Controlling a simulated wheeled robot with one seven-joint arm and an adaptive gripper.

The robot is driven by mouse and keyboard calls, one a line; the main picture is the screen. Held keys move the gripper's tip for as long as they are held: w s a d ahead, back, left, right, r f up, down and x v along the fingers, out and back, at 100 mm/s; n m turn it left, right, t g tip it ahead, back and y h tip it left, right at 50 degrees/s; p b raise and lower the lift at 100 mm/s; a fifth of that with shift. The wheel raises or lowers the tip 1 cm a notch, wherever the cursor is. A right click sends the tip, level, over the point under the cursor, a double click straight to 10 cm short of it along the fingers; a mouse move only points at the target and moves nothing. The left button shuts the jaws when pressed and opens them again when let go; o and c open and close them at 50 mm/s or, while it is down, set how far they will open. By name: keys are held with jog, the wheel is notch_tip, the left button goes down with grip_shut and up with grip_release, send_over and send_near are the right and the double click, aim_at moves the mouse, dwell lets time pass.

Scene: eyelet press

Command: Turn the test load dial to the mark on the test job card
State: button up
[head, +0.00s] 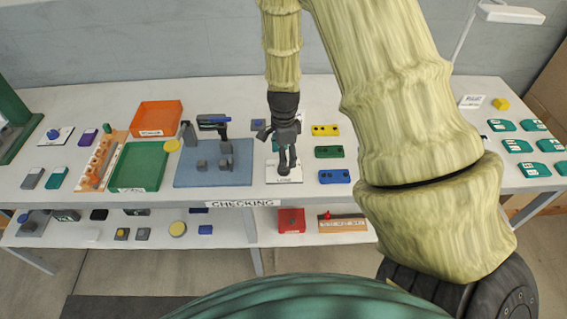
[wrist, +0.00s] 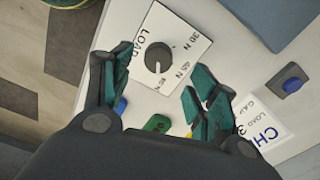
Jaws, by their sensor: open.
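The test load dial (wrist: 158,57) is a dark round knob on a white plate (wrist: 184,28) marked LOAD, with 30 N, 45 N and 60 N around it. A pale line shows on the knob, but I cannot tell exactly which mark it meets. My gripper (wrist: 163,62) is open, its green-padded fingers apart on either side of the dial in the wrist view. No contact shows. In the head view, my gripper (head: 284,158) hangs over the LOAD plate (head: 290,182) and hides the knob. The job card (wrist: 268,128) reads CH and LOAD 3, the rest covered by a finger.
A blue-grey mat (head: 215,178) with a grey fixture lies left of the plate. Yellow (head: 325,130), green (head: 329,152) and blue (head: 335,176) blocks stand close on its right. A small block with a blue top (wrist: 290,86) sits near the card.

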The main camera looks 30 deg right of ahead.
jog(key=shift+s+f+p, duration=0.15)
jog(key=shift+f+p, duration=0.6)
jog(key=shift+f, duration=1.95)
jog(key=c, duration=1)
